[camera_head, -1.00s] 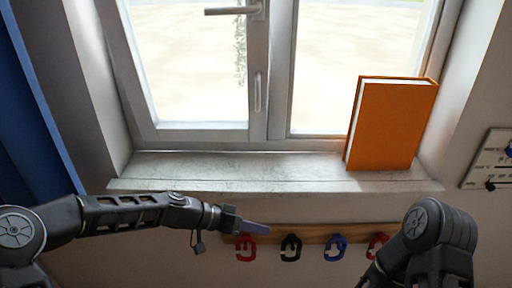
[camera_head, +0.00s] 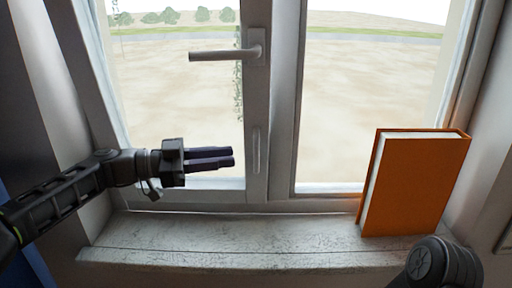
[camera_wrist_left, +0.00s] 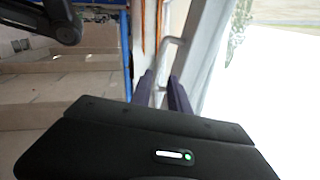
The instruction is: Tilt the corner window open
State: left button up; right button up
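The window has two panes in white frames. The left sash (camera_head: 257,110) carries a grey lever handle (camera_head: 222,55) that lies level and points left. The sash looks closed in its frame. A small upright pull (camera_head: 256,150) sits lower on the same frame. My left gripper (camera_head: 232,158) is in front of the left pane, below the lever handle and left of the frame. Its two dark fingers are apart with nothing between them. The left wrist view shows the fingers (camera_wrist_left: 161,92) spread, with a pale bar beyond them. My right gripper is out of view.
An orange book (camera_head: 416,185) stands upright at the right end of the stone sill (camera_head: 230,240), in front of the right pane. The sill left of the book is clear. My right arm shows at the bottom right.

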aim_at(256, 170)
pick_arm(q)
jog(key=d+p, duration=0.1)
jog(key=d, duration=0.1)
jog(key=d+p, duration=0.1)
jog(key=d, duration=0.2)
jog(key=w+d+p, duration=0.1)
jog(key=d, duration=0.1)
jog(key=shift+w+d, duration=0.1)
jog(key=shift+d, duration=0.25)
grip_shut()
dwell(1.5)
